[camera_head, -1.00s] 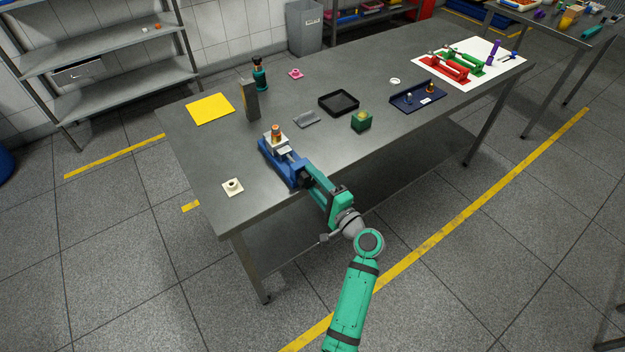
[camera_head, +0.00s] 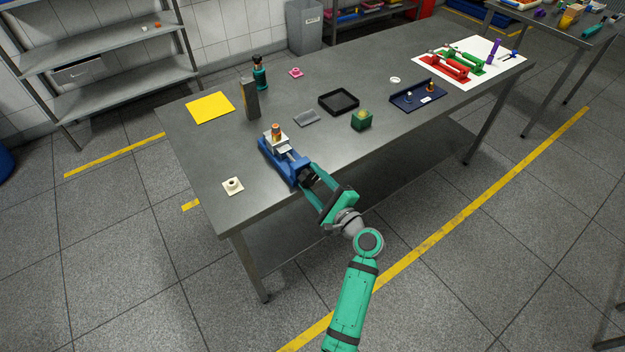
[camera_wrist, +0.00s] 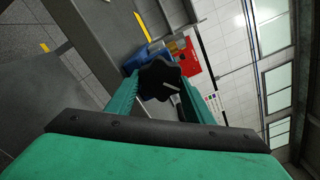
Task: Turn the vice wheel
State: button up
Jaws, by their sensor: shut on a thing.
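The blue vice (camera_head: 279,163) stands at the table's near edge, with a copper-coloured cylindrical part (camera_head: 276,132) on top at its far end. Its black lobed wheel (camera_wrist: 162,83) has a white line mark and faces the wrist camera. My gripper (camera_head: 307,178) is at the vice's near end. In the wrist view, its two green fingers lie on either side of the wheel and are shut on it. In the head view the wheel is small and partly hidden by my gripper.
A white square piece (camera_head: 233,186) lies left of the vice. A grey upright block (camera_head: 250,98), a small grey plate (camera_head: 307,118), a black tray (camera_head: 339,101) and a green cube (camera_head: 361,121) stand farther back. The floor in front of the table is clear.

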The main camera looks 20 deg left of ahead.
jog(key=shift+d, duration=0.1)
jog(key=o, duration=1)
jog(key=shift+o, duration=0.2)
